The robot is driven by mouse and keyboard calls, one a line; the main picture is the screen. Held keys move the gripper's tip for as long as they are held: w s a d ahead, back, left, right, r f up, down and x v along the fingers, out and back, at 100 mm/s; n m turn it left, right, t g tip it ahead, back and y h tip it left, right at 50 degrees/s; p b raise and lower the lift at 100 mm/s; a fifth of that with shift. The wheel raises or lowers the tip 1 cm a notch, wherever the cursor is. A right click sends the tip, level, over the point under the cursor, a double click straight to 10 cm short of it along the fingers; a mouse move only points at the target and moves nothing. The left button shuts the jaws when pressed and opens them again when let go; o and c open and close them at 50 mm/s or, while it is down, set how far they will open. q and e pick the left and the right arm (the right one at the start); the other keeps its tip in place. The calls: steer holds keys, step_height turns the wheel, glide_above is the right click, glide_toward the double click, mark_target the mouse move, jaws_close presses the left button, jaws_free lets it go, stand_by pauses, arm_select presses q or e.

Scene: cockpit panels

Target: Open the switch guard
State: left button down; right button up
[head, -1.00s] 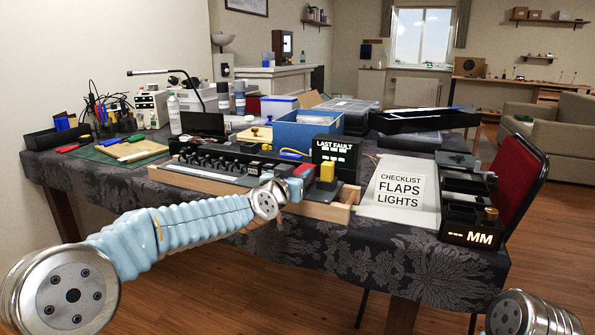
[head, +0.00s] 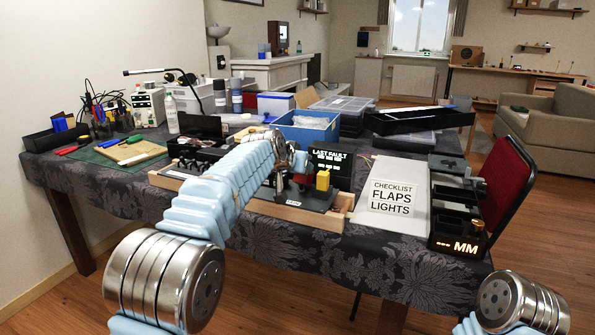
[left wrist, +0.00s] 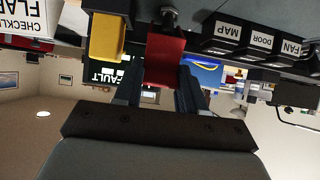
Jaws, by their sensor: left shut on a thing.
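The red switch guard (left wrist: 165,60) shows in the left wrist view, which is upside down, between the two fingers of my left gripper (left wrist: 157,92). My left gripper is shut on it. In the head view my left arm reaches over the panel (head: 318,203), and the gripper (head: 298,170) hides most of the guard. How far the guard is tilted is unclear. A yellow block (head: 323,180) stands just right of it and also shows in the left wrist view (left wrist: 107,38). Of my right arm only a link shows at the lower right; its gripper is out of view.
The "LAST FAULT" display (head: 330,160) stands behind the guard. Labelled switches such as "MAP" (left wrist: 228,32) sit beside it. A checklist sheet (head: 395,195) lies to the right, near black trays (head: 455,222). A blue bin (head: 307,128) is behind.

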arm_select(q)
steer(key=shift+w+d+r+g, duration=0.1)
steer(key=shift+w+g, duration=0.05)
steer(key=shift+g, duration=0.15)
stand_by(0.4)
steer(key=c, duration=0.6)
jaws_free()
steer(key=shift+c, duration=0.2)
steer(key=b+v, duration=0.2)
steer(key=v, duration=1.1)
steer(key=shift+s+r, duration=0.2)
steer(key=shift+s, duration=0.15)
